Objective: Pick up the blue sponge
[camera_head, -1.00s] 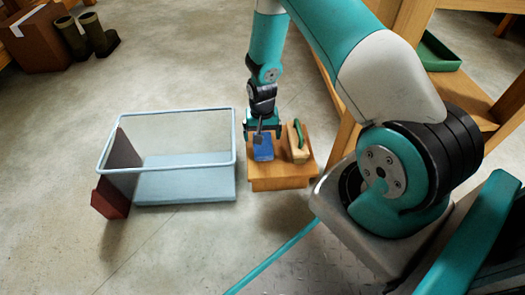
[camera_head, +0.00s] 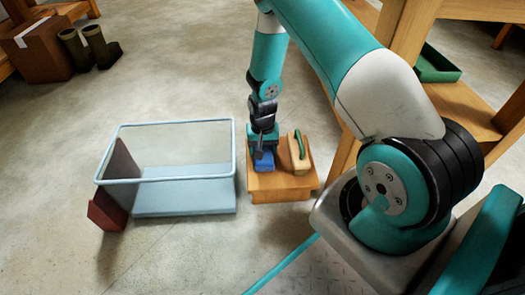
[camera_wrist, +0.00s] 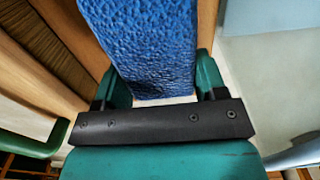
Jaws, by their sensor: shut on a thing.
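The blue sponge (camera_head: 264,161) is at the left part of the low wooden stool (camera_head: 283,190). My gripper (camera_head: 262,152) is above it and shut on it, with the arm reaching down from above. In the wrist view the sponge (camera_wrist: 147,45) fills the top middle, its rough blue face between the two teal fingers of my gripper (camera_wrist: 160,85). I cannot tell whether the sponge still touches the stool top.
A brush with a green handle (camera_head: 299,151) stands on the stool, right of the sponge. A wooden table (camera_head: 400,62) is at right.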

